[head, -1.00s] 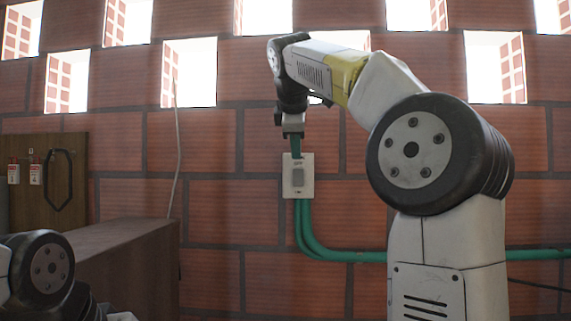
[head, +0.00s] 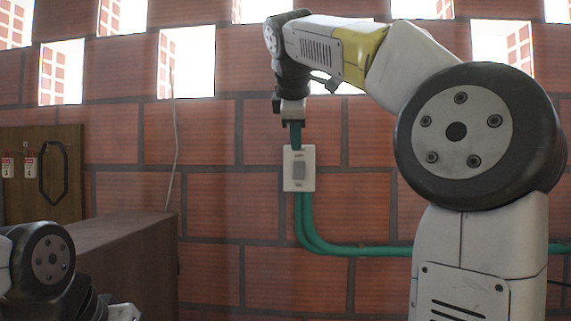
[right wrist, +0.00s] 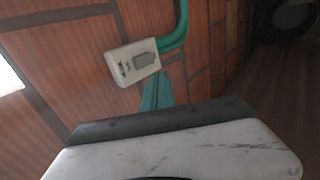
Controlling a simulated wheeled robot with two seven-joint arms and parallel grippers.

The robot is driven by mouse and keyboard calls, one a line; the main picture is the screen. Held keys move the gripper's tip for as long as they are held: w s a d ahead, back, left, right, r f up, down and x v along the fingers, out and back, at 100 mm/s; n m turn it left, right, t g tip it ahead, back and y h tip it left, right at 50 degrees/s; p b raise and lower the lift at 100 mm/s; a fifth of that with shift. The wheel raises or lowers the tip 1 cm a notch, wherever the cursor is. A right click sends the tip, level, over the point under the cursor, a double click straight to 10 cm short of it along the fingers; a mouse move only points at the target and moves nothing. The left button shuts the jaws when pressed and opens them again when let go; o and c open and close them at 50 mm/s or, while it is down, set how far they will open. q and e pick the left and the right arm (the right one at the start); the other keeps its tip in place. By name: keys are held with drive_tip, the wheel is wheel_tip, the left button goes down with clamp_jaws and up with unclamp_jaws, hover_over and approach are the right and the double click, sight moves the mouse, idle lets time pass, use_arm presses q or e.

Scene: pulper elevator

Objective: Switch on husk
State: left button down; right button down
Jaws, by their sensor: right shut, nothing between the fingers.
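The switch (head: 299,184) is a pale wall plate with a grey rocker (head: 299,170) and small dark markings above and below it. The markings are too small to read, and I cannot tell the rocker's position. My right gripper (head: 295,146) points down in front of the wall, its green fingers shut and empty, with the tips at the plate's upper edge in the picture. I cannot tell whether they touch it. In the right wrist view the plate (right wrist: 121,68) and rocker (right wrist: 144,60) show beyond the shut green fingers (right wrist: 164,80). My left gripper is out of view.
Green conduits (head: 308,225) run down from the switch and right along the brick wall (head: 225,205). A brown counter (head: 130,245) stands at lower left, with a wooden board (head: 22,150) of red-and-white tags behind it. Bright openings line the wall's top.

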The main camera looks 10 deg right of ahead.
approach(298, 177)
wheel_tip(298, 177, down, 4)
drive_tip(key=w, duration=0.1)
drive_tip(key=w+d, duration=0.1)
drive_tip(key=shift+w, duration=0.4)
drive_tip(key=shift+w+d, duration=0.2)
drive_tip(key=shift+w, duration=0.5)
drive_tip(key=shift+f, duration=0.1)
